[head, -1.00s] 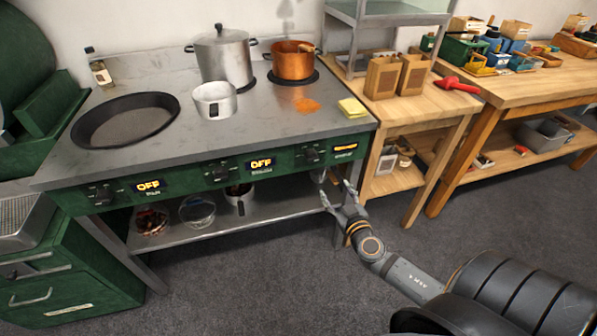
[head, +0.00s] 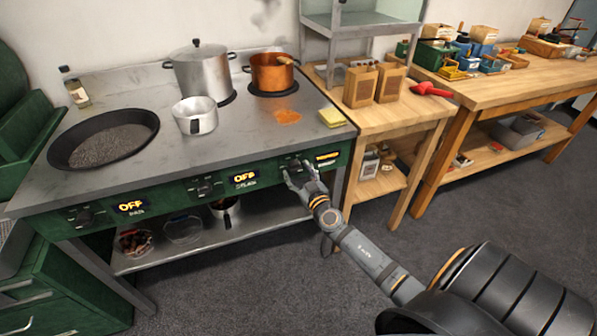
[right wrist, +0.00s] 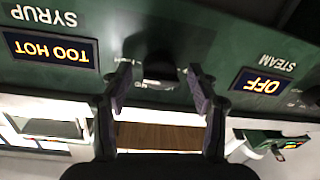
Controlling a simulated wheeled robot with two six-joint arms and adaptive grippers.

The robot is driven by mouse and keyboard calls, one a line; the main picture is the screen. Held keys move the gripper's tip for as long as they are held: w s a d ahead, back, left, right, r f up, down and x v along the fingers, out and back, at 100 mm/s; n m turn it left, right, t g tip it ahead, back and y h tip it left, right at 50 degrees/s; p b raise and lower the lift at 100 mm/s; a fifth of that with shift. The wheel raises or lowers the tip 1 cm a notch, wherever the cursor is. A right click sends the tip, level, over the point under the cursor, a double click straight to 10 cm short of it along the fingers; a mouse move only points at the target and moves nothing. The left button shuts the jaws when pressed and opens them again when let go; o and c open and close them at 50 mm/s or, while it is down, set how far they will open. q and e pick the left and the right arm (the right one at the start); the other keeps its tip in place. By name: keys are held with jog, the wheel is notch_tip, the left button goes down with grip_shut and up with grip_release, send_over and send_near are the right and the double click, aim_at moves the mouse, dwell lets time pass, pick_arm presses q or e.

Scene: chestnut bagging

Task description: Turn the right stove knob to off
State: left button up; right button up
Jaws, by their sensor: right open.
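The right stove knob (head: 294,164) is a dark knob on the green front panel, below the copper pot. It also shows in the right wrist view (right wrist: 162,68), which is upside down. The lit display beside it (right wrist: 52,50) reads TOO HOT under the label SYRUP. My right gripper (head: 300,177) is open at the panel, with its fingers on either side of the knob in the right wrist view (right wrist: 161,88). I cannot tell whether they touch it. My left gripper is not in view.
The middle STEAM display (head: 243,179) and left PAN display (head: 131,206) read OFF. A copper pot (head: 270,76) stands at the back right, with grey haze above. A lower shelf (head: 262,218) with bowls lies below the panel. A wooden table (head: 404,112) stands at right.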

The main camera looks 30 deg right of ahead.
jog(key=c, duration=1.1)
jog(key=shift+c, duration=0.2)
